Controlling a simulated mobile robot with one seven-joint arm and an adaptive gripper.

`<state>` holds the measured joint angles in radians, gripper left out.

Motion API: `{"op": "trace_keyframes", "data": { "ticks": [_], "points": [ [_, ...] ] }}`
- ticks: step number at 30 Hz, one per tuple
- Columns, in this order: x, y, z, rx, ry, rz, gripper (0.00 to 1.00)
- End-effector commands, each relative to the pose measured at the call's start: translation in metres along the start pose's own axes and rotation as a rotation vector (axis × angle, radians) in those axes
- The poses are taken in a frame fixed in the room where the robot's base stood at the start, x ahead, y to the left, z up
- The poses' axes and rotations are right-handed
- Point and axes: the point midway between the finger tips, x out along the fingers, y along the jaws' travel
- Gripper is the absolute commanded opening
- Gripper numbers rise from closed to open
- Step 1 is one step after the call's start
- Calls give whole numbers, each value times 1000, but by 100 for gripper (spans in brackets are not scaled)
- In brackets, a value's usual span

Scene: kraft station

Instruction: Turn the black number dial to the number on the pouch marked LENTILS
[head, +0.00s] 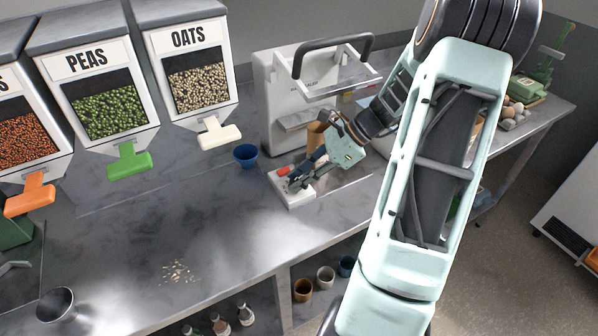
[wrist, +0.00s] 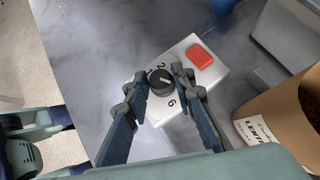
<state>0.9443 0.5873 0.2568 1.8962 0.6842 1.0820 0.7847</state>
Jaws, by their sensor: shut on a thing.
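The black number dial (wrist: 159,83) sits on a white box (wrist: 218,78) with a red button (wrist: 201,56). My gripper (wrist: 159,77) is shut on the dial, one finger on each side. The printed numbers 2 and 6 are readable near it; another on the left is partly hidden by a finger. A thin pale mark shows on the dial, but its exact reading is unclear. The brown pouch (wrist: 285,103) stands at the right with a white label, partly cut off, reading "LENTI". Its number is not readable. In the head view my gripper (head: 296,182) covers the dial.
A blue cup (head: 246,155) stands left of the white box. A white machine (head: 282,100) with a dark handle stands behind. Bins of peas (head: 108,112) and oats (head: 198,82) line the back left. The bench's front edge is close to the box.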

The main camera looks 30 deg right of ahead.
Motion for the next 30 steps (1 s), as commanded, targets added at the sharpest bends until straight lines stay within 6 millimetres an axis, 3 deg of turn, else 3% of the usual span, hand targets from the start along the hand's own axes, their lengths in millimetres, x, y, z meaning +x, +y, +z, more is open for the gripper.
{"op": "trace_keyframes", "data": {
  "ticks": [23, 24, 28, 30],
  "points": [
    [0, -1, -1, -84, 1, 85, 0],
    [0, -1, -1, -84, 1, 85, 24],
    [0, -1, -1, -83, 1, 84, 39],
    [0, -1, -1, -83, 0, 84, 40]
  ]
}}
